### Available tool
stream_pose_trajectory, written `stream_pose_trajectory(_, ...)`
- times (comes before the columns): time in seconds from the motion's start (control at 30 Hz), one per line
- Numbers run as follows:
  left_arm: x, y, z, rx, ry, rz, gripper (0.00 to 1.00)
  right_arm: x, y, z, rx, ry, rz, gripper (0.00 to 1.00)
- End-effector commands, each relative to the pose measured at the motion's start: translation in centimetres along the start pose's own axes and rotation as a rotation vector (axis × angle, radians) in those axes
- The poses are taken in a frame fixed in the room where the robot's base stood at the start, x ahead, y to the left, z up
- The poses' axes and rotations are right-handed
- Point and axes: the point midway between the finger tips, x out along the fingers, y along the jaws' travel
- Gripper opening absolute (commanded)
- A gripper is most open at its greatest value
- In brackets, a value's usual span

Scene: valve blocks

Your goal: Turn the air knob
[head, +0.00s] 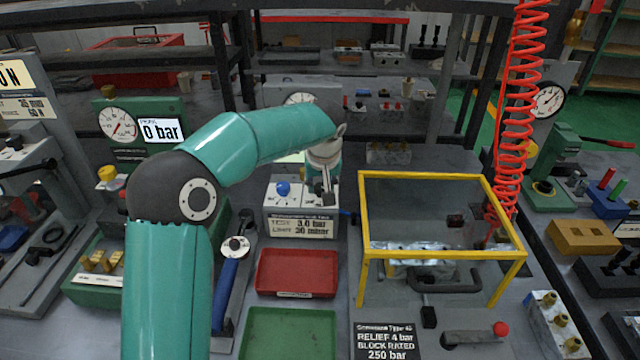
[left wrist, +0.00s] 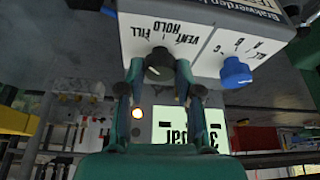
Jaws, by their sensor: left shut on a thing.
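A white control box (head: 300,225) stands at mid-bench in the head view, with a blue knob (head: 283,188) on its top left. The left wrist view shows its panel (left wrist: 190,40) upside down, with the labels VENT, HOLD and FILL. A black knob (left wrist: 158,62) sits by these labels; I take it as the air knob. My left gripper (left wrist: 158,74) has one finger on each side of this knob and is shut on it. In the head view the left gripper (head: 327,188) reaches down at the box's right part and hides the knob. My right gripper is not in view.
A yellow frame (head: 440,177) stands right of the box, with a coiled red hose (head: 520,110) behind it. A red tray (head: 297,273) and a green tray (head: 288,335) lie in front. A display (head: 160,132) at left reads 0 bar beside a round gauge (head: 119,124).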

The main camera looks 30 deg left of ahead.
Motion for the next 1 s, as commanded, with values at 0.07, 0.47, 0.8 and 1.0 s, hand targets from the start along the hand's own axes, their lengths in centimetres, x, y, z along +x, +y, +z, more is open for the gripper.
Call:
stream_pose_trajectory(0.07,0.0,0.0,0.1,-0.002,-0.004,-0.001,0.0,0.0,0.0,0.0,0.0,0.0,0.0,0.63)
stream_pose_trajectory(0.47,0.0,0.0,0.0,0.0,-0.002,0.0,0.6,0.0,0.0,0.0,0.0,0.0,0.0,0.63)
stream_pose_trajectory(0.8,-2.9,0.1,0.0,0.0,0.001,0.003,0.6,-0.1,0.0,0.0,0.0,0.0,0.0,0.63)
stream_pose_trajectory(1.0,-7.0,0.1,0.0,0.0,0.002,0.003,0.6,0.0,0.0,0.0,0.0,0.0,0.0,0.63)
